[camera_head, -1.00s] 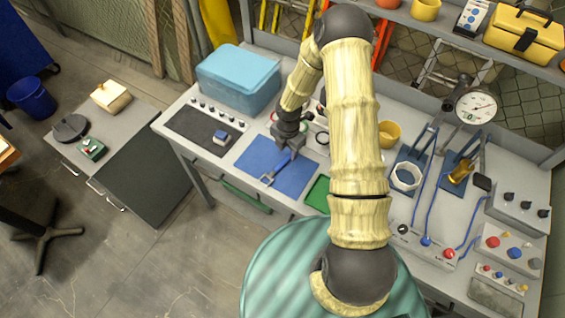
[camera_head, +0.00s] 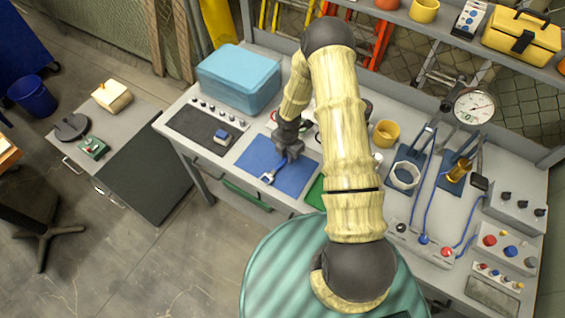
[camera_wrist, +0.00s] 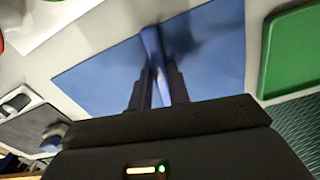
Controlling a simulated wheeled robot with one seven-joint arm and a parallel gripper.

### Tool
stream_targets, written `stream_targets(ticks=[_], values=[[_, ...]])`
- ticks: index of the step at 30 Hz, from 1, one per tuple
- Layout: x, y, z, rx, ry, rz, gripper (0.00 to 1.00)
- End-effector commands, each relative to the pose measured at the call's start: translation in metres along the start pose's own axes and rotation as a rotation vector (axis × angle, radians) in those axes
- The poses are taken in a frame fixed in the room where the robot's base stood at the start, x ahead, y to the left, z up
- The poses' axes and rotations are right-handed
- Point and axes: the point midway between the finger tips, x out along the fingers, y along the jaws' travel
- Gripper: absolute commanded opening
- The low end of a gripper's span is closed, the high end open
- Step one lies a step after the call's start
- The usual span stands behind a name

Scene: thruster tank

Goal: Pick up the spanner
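The spanner (camera_head: 268,178) has a blue handle and a pale metal head. It is over the blue mat (camera_head: 297,184) on the bench, its head pointing to the lower left in the head view. My gripper (camera_head: 286,159) is at the handle. In the wrist view the blue handle (camera_wrist: 151,40) runs between the two dark fingers of my gripper (camera_wrist: 160,78), which lie close against both its sides. The fingers hide part of the handle. I cannot tell whether the spanner is clear of the mat (camera_wrist: 100,72).
A dark mat with a small blue-topped block (camera_head: 221,137) lies to the left, and a blue bin (camera_head: 238,82) stands behind it. A green tray (camera_wrist: 290,55) is beside the blue mat. Fixtures with a white ring (camera_head: 405,175) and a gauge (camera_head: 474,106) stand farther right.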

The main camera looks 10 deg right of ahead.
Motion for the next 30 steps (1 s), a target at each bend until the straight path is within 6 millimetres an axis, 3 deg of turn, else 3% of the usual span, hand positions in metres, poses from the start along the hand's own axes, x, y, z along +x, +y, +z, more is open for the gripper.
stream_targets(ticks=[3,17,30], values=[[0.000,0.000,0.000,0.000,0.000,0.000,0.00],[-0.011,0.001,0.001,0.001,-0.001,0.003,0.00],[-0.085,0.000,0.001,0.003,-0.002,0.003,0.00]])
